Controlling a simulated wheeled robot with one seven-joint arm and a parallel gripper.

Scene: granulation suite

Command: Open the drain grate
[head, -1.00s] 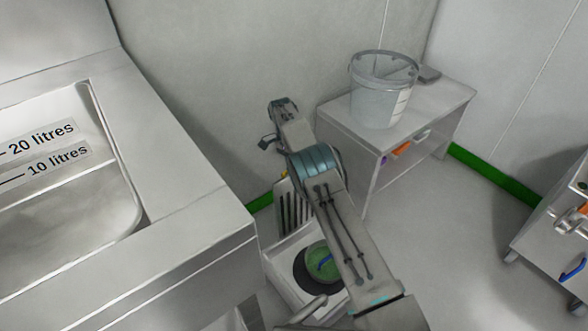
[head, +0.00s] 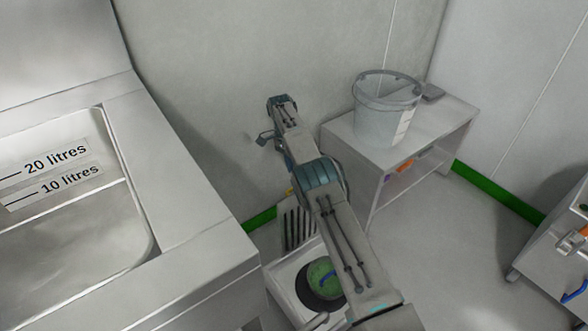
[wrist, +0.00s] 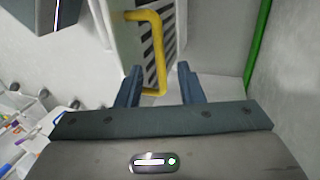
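The drain grate is a pale panel with dark slots (head: 290,229), low by the wall in the head view, partly hidden behind my arm. It also shows in the wrist view (wrist: 131,43), with a yellow handle (wrist: 156,45) on it. My gripper (wrist: 160,67) is open in the wrist view. The lower end of the yellow handle shows between its two fingers. I cannot tell whether either finger touches it. In the head view my gripper's fingers are hidden.
A pale box recess with a green round lid (head: 320,277) lies in front of the grate. A steel tub (head: 190,215) stands left. A bench (head: 436,126) with a clear bucket (head: 384,115) stands right. A cart (head: 560,235) is far right; open floor lies between.

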